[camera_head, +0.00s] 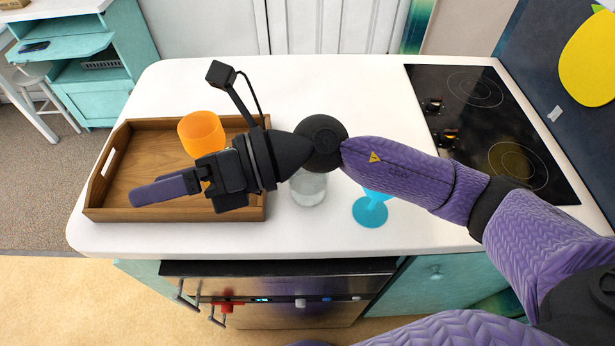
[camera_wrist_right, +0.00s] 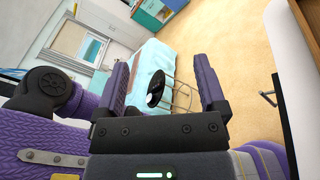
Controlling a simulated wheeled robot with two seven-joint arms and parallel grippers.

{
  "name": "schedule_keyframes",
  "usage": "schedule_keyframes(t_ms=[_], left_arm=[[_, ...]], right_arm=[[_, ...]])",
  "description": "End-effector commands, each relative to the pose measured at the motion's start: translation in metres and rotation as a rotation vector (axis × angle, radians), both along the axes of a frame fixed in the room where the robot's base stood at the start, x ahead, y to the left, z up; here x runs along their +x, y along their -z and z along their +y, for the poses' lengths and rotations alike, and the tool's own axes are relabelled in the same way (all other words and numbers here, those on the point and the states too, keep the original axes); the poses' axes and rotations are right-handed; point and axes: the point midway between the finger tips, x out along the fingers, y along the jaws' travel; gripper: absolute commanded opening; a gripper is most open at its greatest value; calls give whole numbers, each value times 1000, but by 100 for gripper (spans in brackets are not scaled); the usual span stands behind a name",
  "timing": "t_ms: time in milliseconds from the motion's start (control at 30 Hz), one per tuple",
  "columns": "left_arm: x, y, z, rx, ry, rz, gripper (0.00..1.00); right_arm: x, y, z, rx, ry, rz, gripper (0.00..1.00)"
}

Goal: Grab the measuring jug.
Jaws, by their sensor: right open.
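A clear glass vessel (camera_head: 308,190) stands on the white counter, partly hidden behind my right wrist. It may be the measuring jug, but no handle or markings show. My right gripper (camera_head: 155,190) reaches left over the wooden tray (camera_head: 135,165), above its front part, with its fingers pointing left. It is open and empty, and the right wrist view shows its two fingers (camera_wrist_right: 160,80) apart with nothing between them. The glass vessel does not show in the right wrist view. My left gripper is not in view.
An orange cup (camera_head: 201,132) stands in the tray, close behind my right gripper. A blue goblet (camera_head: 370,210) stands right of the glass vessel, partly under my forearm. A black cooktop (camera_head: 480,110) lies at the right. The counter's back middle is clear.

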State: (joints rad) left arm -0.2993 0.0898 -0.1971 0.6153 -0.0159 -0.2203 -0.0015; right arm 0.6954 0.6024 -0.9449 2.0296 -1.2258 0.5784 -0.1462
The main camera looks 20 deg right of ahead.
Motion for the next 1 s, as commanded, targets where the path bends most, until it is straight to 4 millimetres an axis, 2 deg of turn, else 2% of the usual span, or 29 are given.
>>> schedule_keyframes(t_ms=[33, 67, 100, 133, 200, 233, 300, 333, 400, 667, 800, 900, 1000], left_arm=[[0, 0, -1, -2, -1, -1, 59], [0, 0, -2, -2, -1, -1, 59], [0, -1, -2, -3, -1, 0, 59], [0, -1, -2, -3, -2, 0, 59], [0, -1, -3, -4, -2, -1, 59], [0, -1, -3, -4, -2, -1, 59], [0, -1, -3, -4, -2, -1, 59], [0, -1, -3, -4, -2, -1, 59], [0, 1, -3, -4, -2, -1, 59], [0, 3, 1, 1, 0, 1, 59], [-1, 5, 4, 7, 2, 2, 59], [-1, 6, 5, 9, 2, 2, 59], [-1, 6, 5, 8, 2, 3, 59]], right_arm=[[3, 30, -16, -266, -94, -153, 90], [8, 51, -34, -444, -149, -232, 90], [19, 72, -62, -667, -203, -308, 90], [27, 83, -86, -817, -230, -345, 90], [46, 95, -136, -1100, -264, -387, 90], [51, 96, -153, -1190, -269, -391, 90], [59, 95, -180, -1324, -276, -390, 90], [61, 97, -186, -1355, -277, -388, 90], [62, 109, -190, -1384, -281, -382, 90], [64, 153, -181, -1378, -284, -385, 90], [67, 182, -175, -1376, -284, -384, 90], [68, 192, -173, -1376, -282, -385, 90], [68, 193, -173, -1375, -282, -386, 90]])
